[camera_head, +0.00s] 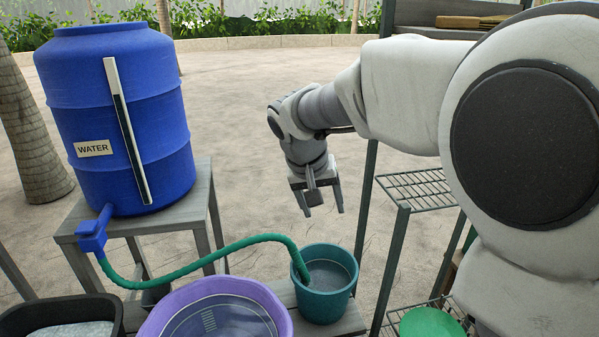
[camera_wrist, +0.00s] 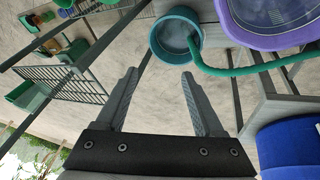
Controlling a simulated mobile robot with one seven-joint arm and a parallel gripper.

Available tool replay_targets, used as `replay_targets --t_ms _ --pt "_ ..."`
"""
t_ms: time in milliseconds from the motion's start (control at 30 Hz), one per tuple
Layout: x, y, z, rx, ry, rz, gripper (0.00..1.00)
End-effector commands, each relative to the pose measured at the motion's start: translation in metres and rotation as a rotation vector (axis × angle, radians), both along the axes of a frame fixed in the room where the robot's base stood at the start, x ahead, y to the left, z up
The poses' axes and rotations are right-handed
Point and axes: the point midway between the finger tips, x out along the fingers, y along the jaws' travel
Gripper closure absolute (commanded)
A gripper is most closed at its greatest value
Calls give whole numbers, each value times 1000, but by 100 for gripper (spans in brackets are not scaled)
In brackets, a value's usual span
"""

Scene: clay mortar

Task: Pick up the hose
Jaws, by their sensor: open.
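The green hose (camera_head: 203,261) runs from the tap on the blue water barrel, sags, then arches over behind the purple basin. Its free end dips into the teal bucket (camera_head: 327,291). In the wrist view the hose (camera_wrist: 243,70) runs from the bucket (camera_wrist: 171,44) to the right. My gripper (camera_head: 322,208) hangs open and empty above and behind the bucket, apart from the hose. In the wrist view my gripper's (camera_wrist: 158,75) two fingers are spread, with bare ground between them and the bucket beyond the tips.
The blue barrel (camera_head: 122,120) stands on a grey wooden stand (camera_head: 203,205) at left. A purple basin (camera_head: 276,300) sits beside the bucket, a black tub (camera_head: 118,305) at lower left. A metal wire rack (camera_head: 415,188) stands right of the gripper. Open ground lies behind.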

Motion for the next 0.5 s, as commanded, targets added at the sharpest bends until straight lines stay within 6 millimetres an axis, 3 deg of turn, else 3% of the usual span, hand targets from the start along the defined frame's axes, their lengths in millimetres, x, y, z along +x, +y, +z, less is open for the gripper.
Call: replay_targets --t_ms 200,500 --pt "51 47 -52 -49 4 -14 30" --pt "97 104 -126 -100 -18 -42 30"
